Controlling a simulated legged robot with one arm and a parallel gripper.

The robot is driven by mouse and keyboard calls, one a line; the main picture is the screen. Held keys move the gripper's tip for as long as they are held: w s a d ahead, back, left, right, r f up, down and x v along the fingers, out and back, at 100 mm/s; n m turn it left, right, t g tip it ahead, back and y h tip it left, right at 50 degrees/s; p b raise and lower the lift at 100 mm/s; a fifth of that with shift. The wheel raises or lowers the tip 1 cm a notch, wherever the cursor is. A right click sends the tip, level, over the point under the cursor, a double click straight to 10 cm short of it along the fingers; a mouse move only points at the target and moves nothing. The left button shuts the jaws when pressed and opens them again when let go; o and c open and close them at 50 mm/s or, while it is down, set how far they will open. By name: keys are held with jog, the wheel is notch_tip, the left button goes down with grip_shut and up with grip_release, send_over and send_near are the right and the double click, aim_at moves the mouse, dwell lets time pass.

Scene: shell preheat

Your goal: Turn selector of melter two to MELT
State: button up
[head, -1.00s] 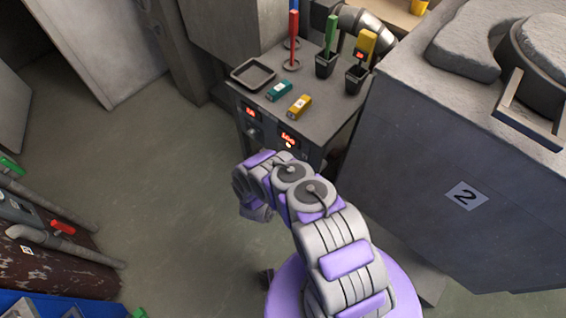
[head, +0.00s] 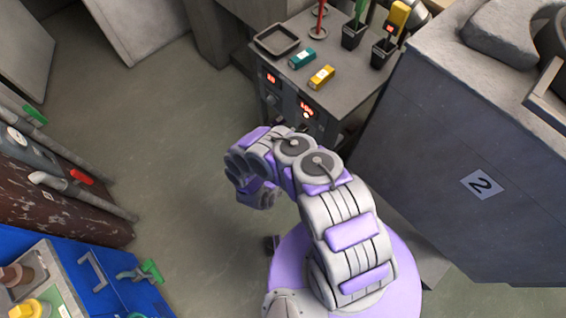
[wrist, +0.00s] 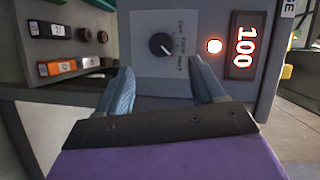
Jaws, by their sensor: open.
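A round black selector knob (wrist: 161,44) sits on a grey panel with printed labels, the lowest reading MELT. Its white mark points toward the lower right; I cannot tell exactly which label it meets. A lit round lamp (wrist: 214,46) and a red display (wrist: 244,46) reading 100 are right of it. In the head view the control cabinet's right display (head: 306,108) is lit, with the knob hidden or too small. My gripper (wrist: 163,68) is open and empty, its fingertips just below the knob, one to each side, apparently not touching it. In the head view my arm hides its fingers.
On the cabinet top are a dark tray (head: 277,39), a teal block (head: 302,59), a yellow block (head: 321,77) and holders with coloured handles. Floor left of my arm is clear.

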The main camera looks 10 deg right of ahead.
jog(key=f+v, duration=0.1)
jog(key=v, duration=0.7)
jog(key=shift+s+r, duration=0.2)
jog(key=shift+r, duration=0.2)
jog(key=shift+a, duration=0.15)
